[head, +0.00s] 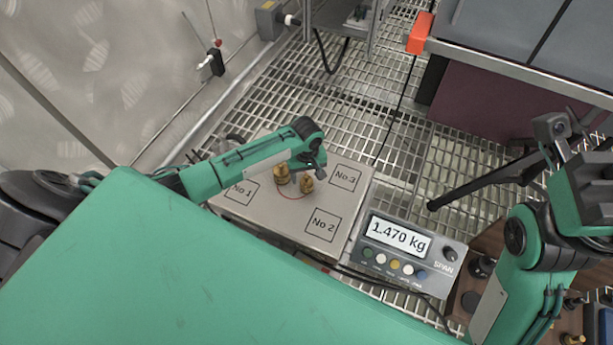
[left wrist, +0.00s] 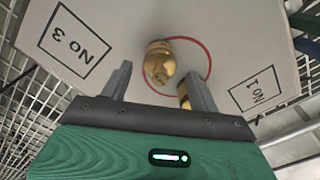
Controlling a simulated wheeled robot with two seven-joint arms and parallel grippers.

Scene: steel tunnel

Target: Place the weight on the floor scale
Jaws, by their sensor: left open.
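The floor scale (head: 265,222) has a pale plate marked No 1, No 2 and No 3, with a red circle in the middle. Two brass weights, one on the left (head: 282,175) and one on the right (head: 307,184), are at the circle. The scale's display (head: 397,237) reads 1.470 kg. My left gripper (head: 314,167) is open, just above the weights. In the left wrist view one weight (left wrist: 158,62) shows beyond the gap between the fingers (left wrist: 160,85); another brass piece (left wrist: 184,95) is partly hidden by the right finger. My right gripper (head: 490,183) is away from the scale, its jaws unclear.
A wooden rack (head: 490,240) with dark and brass pieces stands at the lower right, partly behind my right arm. A cable runs along the scale's front. Metal grating surrounds the plate, and an orange-cornered bench (head: 500,68) stands at the back right.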

